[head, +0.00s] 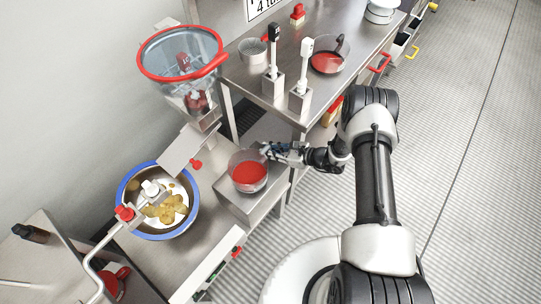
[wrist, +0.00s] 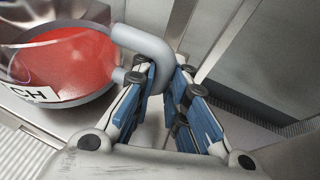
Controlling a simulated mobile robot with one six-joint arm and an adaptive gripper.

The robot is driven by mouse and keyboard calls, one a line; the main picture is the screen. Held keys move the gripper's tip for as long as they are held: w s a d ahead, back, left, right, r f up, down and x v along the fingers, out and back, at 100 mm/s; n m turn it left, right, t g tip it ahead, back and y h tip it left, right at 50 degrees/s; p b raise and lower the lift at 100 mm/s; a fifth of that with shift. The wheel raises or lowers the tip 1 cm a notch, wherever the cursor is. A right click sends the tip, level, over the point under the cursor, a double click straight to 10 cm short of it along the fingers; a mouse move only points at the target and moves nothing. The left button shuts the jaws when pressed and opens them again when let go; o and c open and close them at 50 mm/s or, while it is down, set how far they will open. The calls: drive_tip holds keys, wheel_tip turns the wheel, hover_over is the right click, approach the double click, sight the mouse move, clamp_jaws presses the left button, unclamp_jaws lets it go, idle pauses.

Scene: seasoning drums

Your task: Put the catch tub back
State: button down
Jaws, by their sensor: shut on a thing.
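The catch tub (head: 248,176) is a clear round tub with red inside, at or just above a steel block (head: 240,206) right of the blue-rimmed bowl. The wrist view shows the tub (wrist: 68,62) at upper left, with a label ending in "CH" and a grey bent handle (wrist: 146,42). My gripper (head: 270,150) reaches in from the right. In the wrist view its blue-padded fingers (wrist: 165,72) are shut on the handle. The tub looks level; whether its base touches the block is hard to tell.
A blue-rimmed bowl (head: 133,217) with yellowish pieces stands left, under a chute (head: 188,150) and a red-rimmed hopper (head: 172,52). The upper bench (head: 262,52) holds a similar tub (head: 327,63) with red inside and two upright dispensers. Open floor lies right.

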drive_tip(key=shift+d+f+b, duration=0.1)
drive_tip(key=shift+f+b, duration=0.2)
drive_tip(key=shift+f, duration=1.1)
drive_tip(key=shift+f, duration=0.2)
drive_tip(key=c, duration=1.6)
unclamp_jaws()
drive_tip(key=shift+r, duration=0.3)
drive_tip(key=p+v, duration=0.2)
drive_tip(key=v, duration=1)
drive_tip(key=shift+p, duration=0.4)
